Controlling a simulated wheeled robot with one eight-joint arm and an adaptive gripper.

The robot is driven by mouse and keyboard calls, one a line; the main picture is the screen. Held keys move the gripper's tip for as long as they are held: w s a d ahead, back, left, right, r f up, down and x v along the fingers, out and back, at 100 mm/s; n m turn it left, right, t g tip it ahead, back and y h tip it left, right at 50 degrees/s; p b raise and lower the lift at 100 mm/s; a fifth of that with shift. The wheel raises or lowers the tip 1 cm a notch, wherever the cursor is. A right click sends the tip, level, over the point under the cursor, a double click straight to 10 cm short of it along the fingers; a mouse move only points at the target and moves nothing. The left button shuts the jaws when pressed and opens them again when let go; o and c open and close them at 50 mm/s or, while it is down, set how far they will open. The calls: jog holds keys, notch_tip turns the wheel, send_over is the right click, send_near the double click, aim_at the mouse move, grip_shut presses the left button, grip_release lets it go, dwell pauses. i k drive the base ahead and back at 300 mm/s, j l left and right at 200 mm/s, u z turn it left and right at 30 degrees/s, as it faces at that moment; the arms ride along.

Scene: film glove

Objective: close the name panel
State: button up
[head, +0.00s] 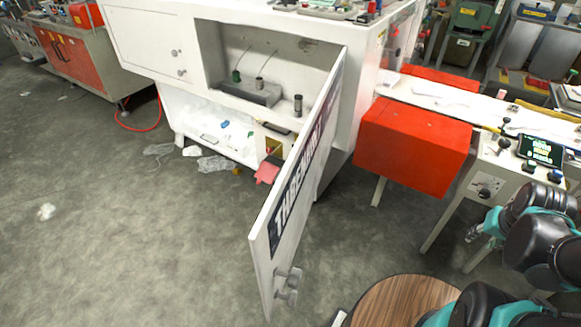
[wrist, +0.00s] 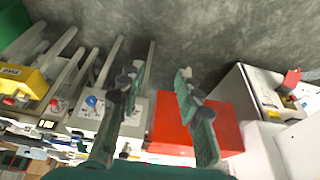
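The name panel (head: 295,190) is a white hinged door with a dark nameplate in white letters, partly readable. In the head view it stands wide open, swung out from the white cabinet (head: 355,60) toward me. Two round knobs (head: 287,285) sit near its free lower edge. The open compartment (head: 265,65) behind it shows a small grey device inside. My gripper (wrist: 160,110) is open and empty in the wrist view, its two green fingers spread apart. In the head view my arm is at the lower right, well away from the panel.
A red box (head: 415,145) juts out right of the cabinet, beside a white bench (head: 455,100). A round wooden top (head: 400,302) is at the bottom, near my arm. Grey floor (head: 150,240) left of the panel is mostly free, with some plastic litter (head: 215,163).

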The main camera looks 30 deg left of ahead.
aim_at(274, 237)
jog(key=u, duration=1.45)
jog(key=k, duration=0.15)
jog(key=l+u, duration=0.05)
